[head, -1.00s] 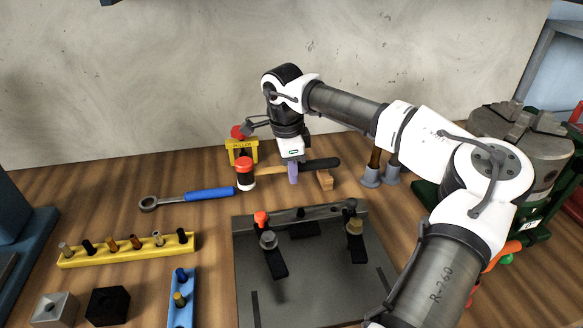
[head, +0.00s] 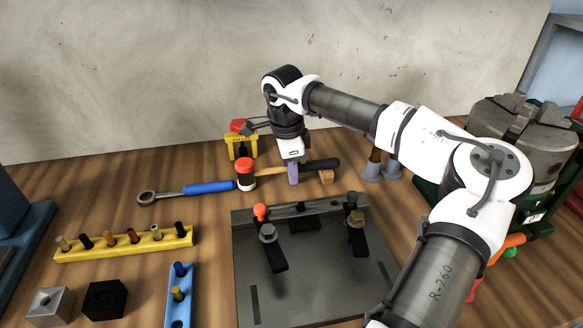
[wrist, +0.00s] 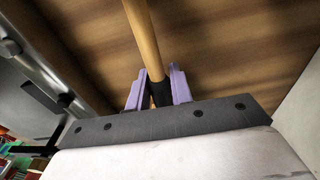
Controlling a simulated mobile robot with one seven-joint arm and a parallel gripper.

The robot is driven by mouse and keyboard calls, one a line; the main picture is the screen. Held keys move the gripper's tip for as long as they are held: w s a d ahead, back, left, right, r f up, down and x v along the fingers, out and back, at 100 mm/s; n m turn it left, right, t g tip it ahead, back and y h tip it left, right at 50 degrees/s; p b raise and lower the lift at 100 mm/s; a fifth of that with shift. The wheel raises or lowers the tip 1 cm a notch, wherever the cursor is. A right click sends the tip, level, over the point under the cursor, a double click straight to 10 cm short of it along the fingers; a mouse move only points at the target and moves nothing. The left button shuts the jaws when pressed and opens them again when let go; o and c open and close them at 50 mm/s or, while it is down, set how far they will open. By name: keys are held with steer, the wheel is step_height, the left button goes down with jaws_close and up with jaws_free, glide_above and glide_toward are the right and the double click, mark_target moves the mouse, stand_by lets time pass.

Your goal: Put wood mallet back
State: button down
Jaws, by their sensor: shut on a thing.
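The mallet has a black and white head with a red face (head: 245,174), a wooden handle (head: 270,172) and a black grip (head: 322,164). It lies roughly level across the picture, head to the left. My gripper (head: 293,174) points down with its purple fingers shut on the handle, near where wood meets black grip. In the wrist view the wooden handle (wrist: 143,35) runs up from between the fingers (wrist: 159,92); the mallet head is out of that view. A yellow labelled stand (head: 233,147) with a red piece on top is behind the head.
A blue-handled ratchet (head: 208,187) lies left of the mallet head. A grey fixture plate (head: 315,285) with clamps is in front. A small wooden block (head: 326,177) is by the grip, grey holders (head: 371,172) to the right. Bare wood lies between ratchet and yellow rack (head: 105,248).

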steer(key=c, duration=1.2)
jaws_free()
steer(key=shift+o, duration=0.2)
